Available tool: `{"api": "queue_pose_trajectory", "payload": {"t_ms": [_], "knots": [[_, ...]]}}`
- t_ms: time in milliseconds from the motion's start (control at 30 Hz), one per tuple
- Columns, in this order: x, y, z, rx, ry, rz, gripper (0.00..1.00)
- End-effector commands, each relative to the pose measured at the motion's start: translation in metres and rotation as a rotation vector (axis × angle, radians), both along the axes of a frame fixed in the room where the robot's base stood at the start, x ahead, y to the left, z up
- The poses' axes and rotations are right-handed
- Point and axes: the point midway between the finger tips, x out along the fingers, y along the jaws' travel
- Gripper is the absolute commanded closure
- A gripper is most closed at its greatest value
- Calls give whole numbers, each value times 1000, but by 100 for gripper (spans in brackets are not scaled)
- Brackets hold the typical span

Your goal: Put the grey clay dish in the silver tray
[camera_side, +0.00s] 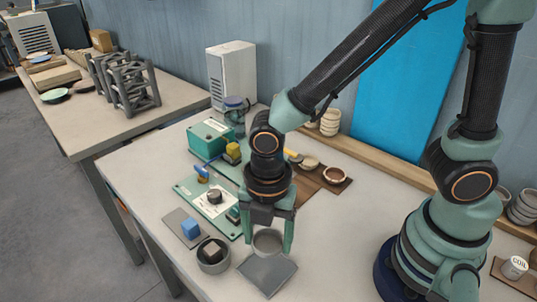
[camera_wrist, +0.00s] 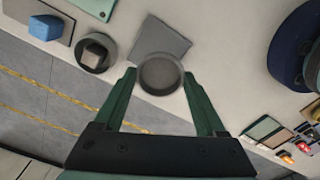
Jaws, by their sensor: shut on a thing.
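The grey clay dish (camera_side: 267,240) is a small round dish, held upright between the two green fingers of my gripper (camera_side: 267,246). In the wrist view the dish (camera_wrist: 160,73) sits between the fingertips (camera_wrist: 159,76), with a finger against each side. The silver tray (camera_side: 266,276) is a flat grey square on the table, just in front of the dish in the side view. In the wrist view the dish overlaps the near edge of the tray (camera_wrist: 160,36). I cannot tell how high the dish is above the table.
A dark round bowl (camera_side: 213,265) holding a brownish block stands left of the tray. A blue block (camera_side: 191,228) sits on a grey plate beyond it. A green board (camera_side: 187,190) with parts lies behind. Small bowls (camera_side: 335,174) stand on a brown board at the back.

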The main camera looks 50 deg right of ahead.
Motion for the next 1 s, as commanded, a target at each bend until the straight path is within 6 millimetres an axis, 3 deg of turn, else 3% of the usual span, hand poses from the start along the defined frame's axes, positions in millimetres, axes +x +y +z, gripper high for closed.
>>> {"api": "queue_pose_trajectory", "payload": {"t_ms": [600,1000], "knots": [[0,0,-55,-2,2,0,91],[0,0,-67,0,0,0,91]]}}
